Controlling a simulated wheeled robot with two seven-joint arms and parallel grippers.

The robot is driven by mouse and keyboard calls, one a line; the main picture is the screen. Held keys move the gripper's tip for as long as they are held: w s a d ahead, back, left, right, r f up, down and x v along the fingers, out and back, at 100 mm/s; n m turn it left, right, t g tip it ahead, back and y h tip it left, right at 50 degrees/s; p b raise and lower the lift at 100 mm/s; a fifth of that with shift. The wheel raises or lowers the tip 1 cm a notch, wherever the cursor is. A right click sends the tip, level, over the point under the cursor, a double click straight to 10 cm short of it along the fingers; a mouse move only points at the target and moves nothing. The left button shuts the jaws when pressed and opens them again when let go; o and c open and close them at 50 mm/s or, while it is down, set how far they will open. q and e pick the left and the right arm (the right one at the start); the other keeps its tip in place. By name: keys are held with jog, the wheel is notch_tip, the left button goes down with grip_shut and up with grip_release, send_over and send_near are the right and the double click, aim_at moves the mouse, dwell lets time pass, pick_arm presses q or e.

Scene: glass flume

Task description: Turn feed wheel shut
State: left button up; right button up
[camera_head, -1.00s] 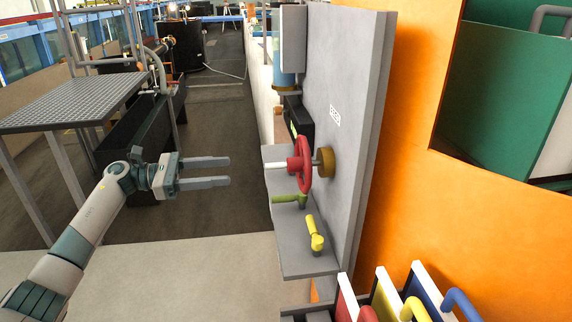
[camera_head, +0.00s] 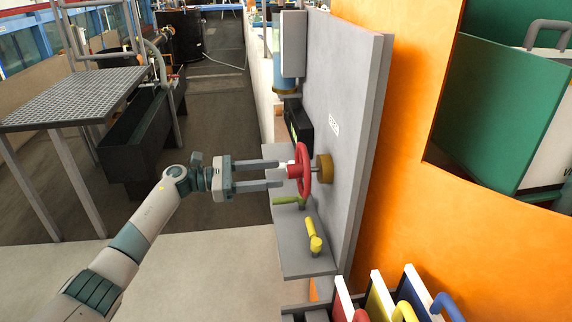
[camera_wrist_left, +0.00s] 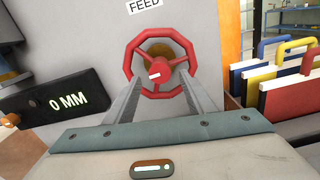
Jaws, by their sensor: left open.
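The red feed wheel (camera_head: 305,170) stands upright on a brass-coloured hub (camera_head: 325,168) on the grey panel (camera_head: 345,100). A white mark shows on its red hub in the left wrist view, where the wheel (camera_wrist_left: 127,62) sits ahead of the fingers, below a "FEED" label (camera_wrist_left: 143,4). My left gripper (camera_head: 282,173) is open, its two fingers level and pointing at the wheel. The fingertips are at or very near the wheel's near face, one on each side of its hub; I cannot tell whether they touch. My right gripper is not in view.
A green lever (camera_head: 287,200) and a yellow lever (camera_head: 313,235) sit on the grey shelf below the wheel. A black display (camera_wrist_left: 65,105) reads "0 MM". Coloured boards with handles (camera_head: 385,295) stand at lower right. A grated platform (camera_head: 75,97) is at left.

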aim_at(288, 172)
pick_arm(q)
jog(key=shift+w+d+p, duration=0.25)
jog(key=shift+d+p, duration=0.2)
jog(key=shift+d, duration=0.7)
jog(key=shift+w+d+p, duration=0.2)
jog(key=shift+d+p, duration=0.2)
jog(key=shift+d, duration=0.75)
jog(key=shift+c, duration=0.3)
